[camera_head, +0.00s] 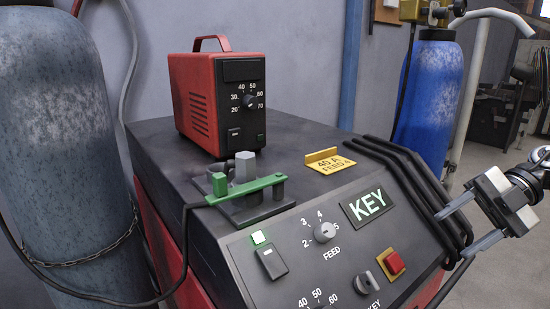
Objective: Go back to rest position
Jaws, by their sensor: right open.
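My right gripper (455,232) comes in from the right edge in the head view. Its two grey fingers are apart with nothing held between them. The fingertips point left, at the right side of the dark welding machine (150,150), beside the black cables that hang over its corner. I cannot tell whether the fingers touch the cables. My left gripper is not in view.
Gas cylinders stand left (60,150) and right (428,100).

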